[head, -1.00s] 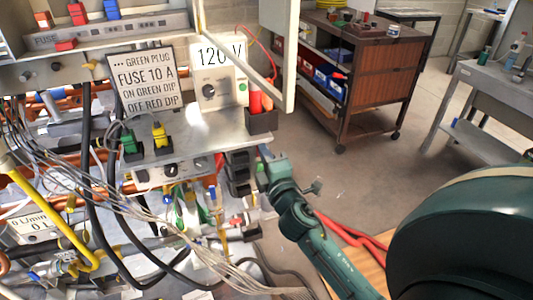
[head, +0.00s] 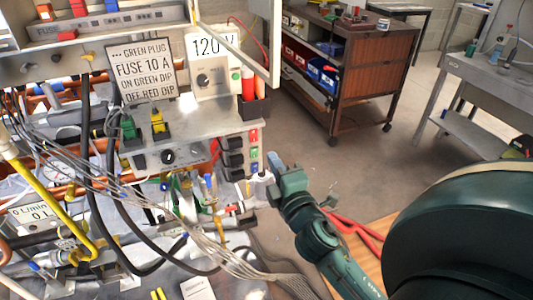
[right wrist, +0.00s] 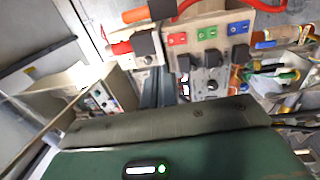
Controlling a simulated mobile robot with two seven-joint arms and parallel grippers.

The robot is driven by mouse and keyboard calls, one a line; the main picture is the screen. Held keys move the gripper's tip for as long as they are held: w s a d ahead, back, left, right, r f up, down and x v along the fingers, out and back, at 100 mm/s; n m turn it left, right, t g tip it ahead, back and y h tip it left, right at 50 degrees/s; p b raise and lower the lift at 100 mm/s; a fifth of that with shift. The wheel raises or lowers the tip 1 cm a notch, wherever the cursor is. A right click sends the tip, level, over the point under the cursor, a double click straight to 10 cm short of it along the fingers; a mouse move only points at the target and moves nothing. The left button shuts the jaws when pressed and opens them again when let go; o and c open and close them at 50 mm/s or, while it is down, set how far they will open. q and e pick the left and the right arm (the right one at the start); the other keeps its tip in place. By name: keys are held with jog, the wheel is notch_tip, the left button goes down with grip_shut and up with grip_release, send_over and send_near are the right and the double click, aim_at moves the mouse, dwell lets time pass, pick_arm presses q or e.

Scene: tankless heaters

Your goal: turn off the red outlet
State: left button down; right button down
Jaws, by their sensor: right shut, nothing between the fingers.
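The red switch (head: 254,136) is at the top of a column on the right side of the metal outlet box (head: 205,130), above a green switch (head: 254,153) and a blue switch (head: 255,167). Black plugs (head: 232,152) sit beside the column. In the right wrist view the red switch (right wrist: 179,39) is left of the green and blue ones. My right gripper (head: 274,167) is shut and empty, just right of the blue switch and lower than the red one. I cannot tell whether it touches the box. My left gripper is not in view.
A sign (head: 143,72) and a 120 V panel (head: 208,62) stand on the box. An open cabinet door (head: 262,40) hangs above right. Black cables (head: 88,130) and pipes crowd the left. A brown cabinet (head: 370,70) stands behind, with open floor before it.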

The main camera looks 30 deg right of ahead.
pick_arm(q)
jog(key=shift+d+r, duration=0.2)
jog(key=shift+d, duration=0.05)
pick_arm(e)
jog(key=v, duration=0.2)
jog(key=shift+s+a+r, duration=0.1)
jog(key=shift+s+r, duration=0.2)
jog(key=shift+s, duration=0.05)
pick_arm(q)
jog(key=p, duration=0.1)
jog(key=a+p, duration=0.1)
jog(key=p, duration=0.1)
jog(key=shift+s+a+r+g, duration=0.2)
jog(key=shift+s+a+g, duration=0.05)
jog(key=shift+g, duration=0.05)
pick_arm(e)
jog(key=s+a+f+m+g+y, duration=0.3)
jog(key=s+a+f+m+g, duration=0.1)
jog(key=f, duration=0.5)
jog(key=s+a+f+m+g+y, duration=0.4)
jog(key=s+a+f+m, duration=0.3)
jog(key=a+f, duration=0.3)
jog(key=shift+a+m+y, duration=0.3)
jog(key=shift+a+m, duration=0.2)
jog(key=shift+m, duration=0.2)
